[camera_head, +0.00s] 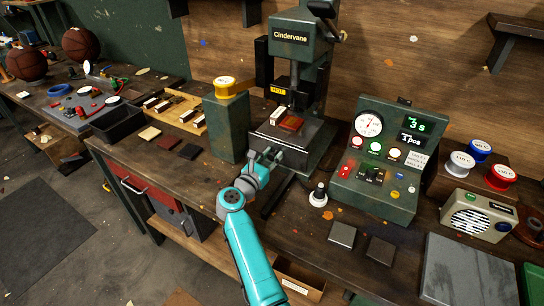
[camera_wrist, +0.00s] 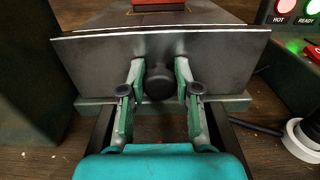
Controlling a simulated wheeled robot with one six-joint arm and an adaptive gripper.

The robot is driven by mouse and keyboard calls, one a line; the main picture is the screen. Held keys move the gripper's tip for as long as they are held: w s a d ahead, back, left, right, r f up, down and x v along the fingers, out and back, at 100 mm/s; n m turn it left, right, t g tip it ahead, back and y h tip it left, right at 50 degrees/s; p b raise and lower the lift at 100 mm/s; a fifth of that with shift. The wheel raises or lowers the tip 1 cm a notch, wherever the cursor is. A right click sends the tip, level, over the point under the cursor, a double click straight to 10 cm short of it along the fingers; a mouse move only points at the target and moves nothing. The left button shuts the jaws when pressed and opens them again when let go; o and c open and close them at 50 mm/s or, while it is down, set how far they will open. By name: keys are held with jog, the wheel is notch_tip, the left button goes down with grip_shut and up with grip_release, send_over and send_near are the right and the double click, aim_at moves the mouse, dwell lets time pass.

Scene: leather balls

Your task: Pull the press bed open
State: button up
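The press bed (camera_head: 303,143) is a dark metal tray under the head of the green "Cindervane" press (camera_head: 289,52). A red-brown leather piece (camera_head: 290,123) lies on it. In the wrist view the bed's front plate (camera_wrist: 90,62) fills the upper middle, with a round dark knob (camera_wrist: 158,84) at its centre. My gripper (camera_wrist: 160,76) is at the plate, with one finger on each side of the knob. The fingers look apart, with narrow gaps to the knob. In the head view my gripper (camera_head: 264,158) hides the knob.
A green block (camera_head: 229,127) with a yellow-topped spool stands left of the press. A control box (camera_head: 378,165) with a gauge and lit buttons stands right. A dark-handled stamp with a white base (camera_head: 318,196) sits near the bed's right front. Two rails extend forward below the bed.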

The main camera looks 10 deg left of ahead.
grip_shut()
jog(key=v, duration=1.9)
jog(key=shift+s+r, duration=0.1)
jog(key=shift+s, duration=0.15)
jog(key=o, duration=1.1)
grip_release()
jog(key=shift+c, duration=0.2)
jog(key=shift+s+a, duration=0.1)
jog(key=v, duration=1.1)
jog(key=shift+s, duration=0.35)
